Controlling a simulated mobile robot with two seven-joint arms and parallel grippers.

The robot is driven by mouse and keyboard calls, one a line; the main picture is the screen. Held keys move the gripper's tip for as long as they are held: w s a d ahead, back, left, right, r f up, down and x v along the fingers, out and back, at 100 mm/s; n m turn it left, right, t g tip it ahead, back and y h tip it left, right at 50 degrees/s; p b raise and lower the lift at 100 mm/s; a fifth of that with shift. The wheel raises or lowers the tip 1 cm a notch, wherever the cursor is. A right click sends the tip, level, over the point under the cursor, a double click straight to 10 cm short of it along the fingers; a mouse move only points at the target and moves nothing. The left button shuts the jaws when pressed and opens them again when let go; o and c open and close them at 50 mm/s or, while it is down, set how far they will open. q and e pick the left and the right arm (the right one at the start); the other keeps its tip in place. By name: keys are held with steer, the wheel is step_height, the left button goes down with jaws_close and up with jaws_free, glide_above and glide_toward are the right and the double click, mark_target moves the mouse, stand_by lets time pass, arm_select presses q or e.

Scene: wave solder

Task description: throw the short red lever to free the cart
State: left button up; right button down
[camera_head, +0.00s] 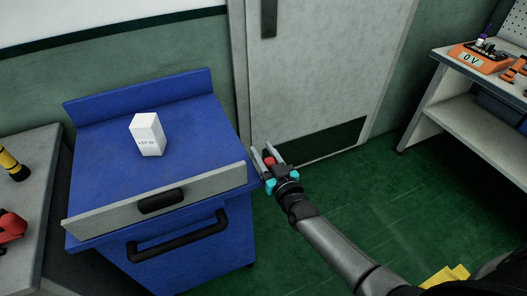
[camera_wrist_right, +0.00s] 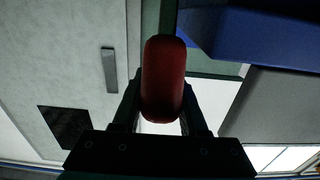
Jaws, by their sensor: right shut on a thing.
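The short red lever (camera_head: 268,160) is at the right side of the blue cart (camera_head: 190,125). In the right wrist view its red grip (camera_wrist_right: 163,80) stands between the two fingers. My right gripper (camera_head: 268,158) is shut on the lever, beside the cart's right edge. The lever's base is hidden in both views. The blue cart has a grey front panel with a black handle and a longer black bar below. A white box (camera_head: 147,135) marked with a lot label stands on the cart's top. My left gripper is not in view.
A grey door (camera_head: 320,70) stands behind my right gripper. A grey table (camera_head: 30,170) with a yellow-black tool and a red object is close to the cart's left. A workbench (camera_head: 480,75) with an orange meter (camera_head: 480,57) is at the right.

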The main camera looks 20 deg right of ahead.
stand_by(0.8)
steer(key=shift+w+r+p, duration=0.15)
steer(key=shift+p, duration=0.35)
steer(key=w+f+g+p, duration=0.1)
steer(key=w+g+p, duration=0.5)
steer(key=p, duration=0.3)
steer(key=shift+f+g+p, duration=0.3)
steer(key=shift+g+p, duration=0.05)
steer(key=shift+g, duration=0.15)
steer(key=shift+w+a, duration=0.1)
steer(key=shift+w, duration=0.05)
steer(key=shift+c, duration=2.4)
jaws_free()
steer(key=shift+f, duration=0.1)
steer(key=shift+o, duration=0.2)
